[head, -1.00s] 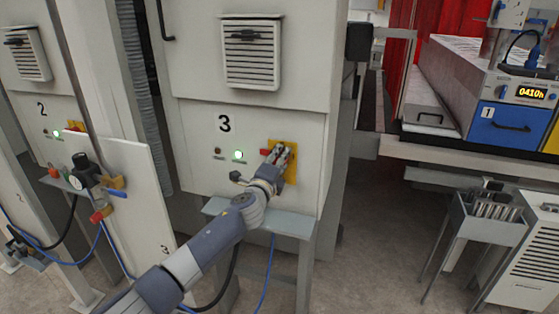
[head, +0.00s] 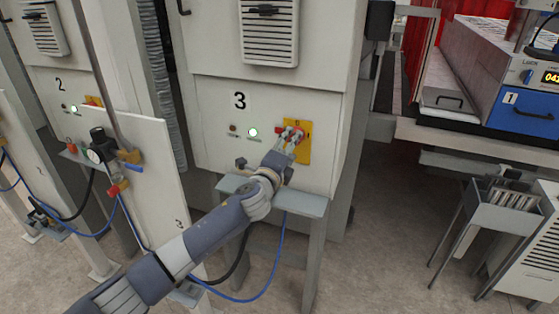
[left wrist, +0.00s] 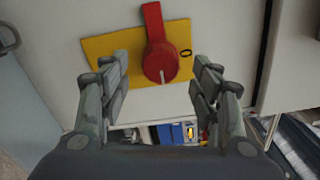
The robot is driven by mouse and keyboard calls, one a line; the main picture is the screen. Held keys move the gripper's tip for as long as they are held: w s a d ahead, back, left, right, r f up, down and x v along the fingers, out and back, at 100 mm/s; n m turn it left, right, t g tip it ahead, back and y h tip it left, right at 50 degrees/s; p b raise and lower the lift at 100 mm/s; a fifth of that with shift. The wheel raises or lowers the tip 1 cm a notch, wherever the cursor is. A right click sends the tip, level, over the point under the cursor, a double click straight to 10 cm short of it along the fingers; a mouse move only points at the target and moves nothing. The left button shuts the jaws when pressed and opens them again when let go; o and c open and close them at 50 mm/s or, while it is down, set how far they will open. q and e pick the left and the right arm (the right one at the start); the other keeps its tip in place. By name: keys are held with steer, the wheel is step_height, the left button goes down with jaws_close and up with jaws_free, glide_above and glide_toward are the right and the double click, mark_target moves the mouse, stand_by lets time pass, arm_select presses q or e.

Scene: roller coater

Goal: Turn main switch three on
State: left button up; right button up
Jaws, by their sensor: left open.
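Main switch three (left wrist: 153,22) is a red rotary handle on a yellow plate (left wrist: 100,48), which also shows on the cabinet marked 3 in the head view (head: 303,155). In the left wrist view the handle points up, and a 0 mark is at the plate's right. In the head view the handle points left, roughly level. My left gripper (left wrist: 160,72) is open, its fingers apart on either side of the red knob; I cannot tell whether they touch it. In the head view the gripper (head: 289,142) partly covers the switch. My right gripper is out of view.
A lit green lamp (head: 252,133) and a dark lamp (head: 233,130) sit left of the switch. A grey ledge (head: 300,203) juts out below it. Cabinet 2 (head: 45,85) stands at the left. A bin on legs (head: 500,203) stands at the right, with open floor between.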

arm_select(q)
steer(key=v, duration=0.7)
steer(key=shift+s, duration=0.15)
steer(key=s+a+f+n+g+y+b, duration=0.1)
steer(key=a+f+n+g+y, duration=0.2)
steer(key=f, duration=1)
steer(key=s+a+f+n+g+b, duration=0.1)
steer(key=a+f+n, duration=0.3)
steer(key=f, duration=0.8)
steer(key=s+a+f+n+g, duration=0.1)
steer(key=s+a+f+n, duration=0.1)
steer(key=s+f, duration=0.35)
steer(key=s+a+f+n+g+y, duration=0.1)
steer(key=s+a+f+g, duration=0.1)
steer(key=f, duration=0.7)
steer(key=s+a+f+n+g, duration=0.1)
steer(key=s+a+f+n, duration=0.2)
steer(key=f, duration=0.4)
steer(key=s+a+f+n+g+y+b, duration=0.1)
steer(key=s+a+f+n+g+b, duration=0.2)
steer(key=s+f, duration=1.5)
steer(key=s+a+f+n+g, duration=0.1)
steer(key=s+f+n+g, duration=0.1)
steer(key=s, duration=1.4)
steer(key=s+a+f+n+g, duration=0.2)
steer(key=s+f, duration=0.4)
steer(key=s, duration=0.9)
steer(key=shift+s+n+g+y, duration=0.35)
steer(key=shift+n+g, duration=0.25)
steer(key=shift+n, duration=0.4)
